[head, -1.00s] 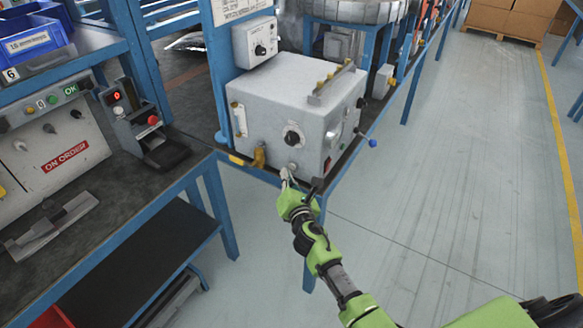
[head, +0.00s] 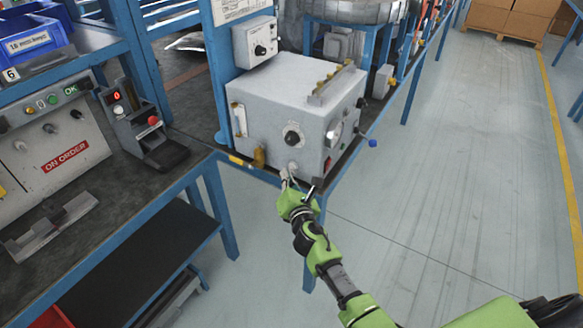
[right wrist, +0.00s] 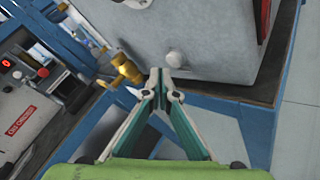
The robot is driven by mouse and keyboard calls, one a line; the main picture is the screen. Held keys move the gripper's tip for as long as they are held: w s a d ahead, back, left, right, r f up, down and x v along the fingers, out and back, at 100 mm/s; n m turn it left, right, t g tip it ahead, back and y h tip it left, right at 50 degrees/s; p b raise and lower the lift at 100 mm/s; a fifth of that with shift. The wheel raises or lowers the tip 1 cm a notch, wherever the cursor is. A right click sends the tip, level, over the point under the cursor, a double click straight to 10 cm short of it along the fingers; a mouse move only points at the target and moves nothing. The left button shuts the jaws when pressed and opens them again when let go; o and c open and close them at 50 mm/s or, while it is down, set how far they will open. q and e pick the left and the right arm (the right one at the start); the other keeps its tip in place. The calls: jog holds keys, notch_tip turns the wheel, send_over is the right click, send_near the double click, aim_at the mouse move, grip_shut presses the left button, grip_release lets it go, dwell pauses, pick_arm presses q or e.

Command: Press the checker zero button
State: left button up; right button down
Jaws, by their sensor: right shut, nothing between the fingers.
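A pale grey metal box (head: 265,105) stands on the blue bench, with a black dial (head: 293,136) and, below it, a small round pale button-like knob (head: 293,167). The knob also shows in the right wrist view (right wrist: 174,60). My right gripper (head: 284,178) is shut and empty, its tips just below the knob; I cannot tell whether they touch it. The tips also show in the right wrist view (right wrist: 160,76). A small device (head: 146,135) with a red 0 display and a red button (head: 153,120) stands on the left bench. I cannot see which one is labelled checker. My left gripper is out of view.
A brass fitting (head: 259,157) sits left of the knob, close to my right gripper. A blue-tipped lever (head: 373,143) sticks out at the box's right. The blue bench edge (head: 250,170) runs below the box. The aisle floor (head: 460,160) at the right is clear.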

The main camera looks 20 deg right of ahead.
jog(key=shift+d, duration=0.15)
jog(key=shift+w+d, duration=0.2)
jog(key=shift+w, duration=0.05)
jog(key=shift+w+d, duration=0.25)
jog(key=shift+d, duration=0.05)
dwell(0.6)
dwell(0.4)
jog(key=shift+s+a, duration=0.55)
jog(key=shift+a, duration=0.1)
jog(key=shift+s+a, duration=0.75)
jog(key=shift+a, duration=0.25)
jog(key=shift+s+a, duration=0.75)
jog(key=shift+a, duration=0.2)
